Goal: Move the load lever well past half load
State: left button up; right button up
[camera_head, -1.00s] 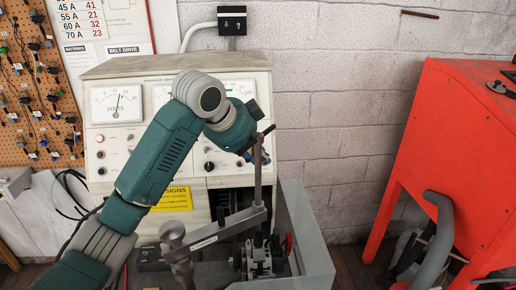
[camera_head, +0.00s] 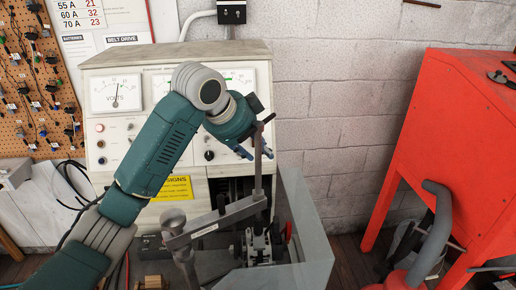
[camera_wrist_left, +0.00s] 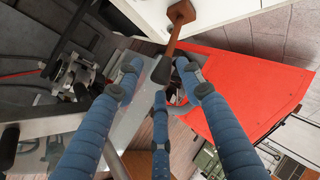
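In the left wrist view, a brown lever (camera_wrist_left: 174,38), apparently the load lever, extends from a pale panel at the top and ends in a dark, wide tip. My left gripper (camera_wrist_left: 159,76) has its blue fingers spread around that tip, with gaps visible at the sides; I cannot tell whether any finger touches it. In the head view my left gripper (camera_head: 242,150) is in front of the bench's right side, near an upright metal bar (camera_head: 258,165). The wrist and fingers hide part of the panel there. My right gripper is not in view.
The test bench (camera_head: 120,65) has a volts dial (camera_head: 116,93). A horizontal metal arm (camera_head: 225,217) crosses below my gripper, beside a clear guard (camera_head: 303,235). A red cabinet (camera_head: 455,140) stands at the right, with a gap of floor between.

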pick_arm(q)
jog(key=v, duration=1.1)
jog(key=shift+s+r, duration=0.25)
jog(key=shift+r, duration=0.1)
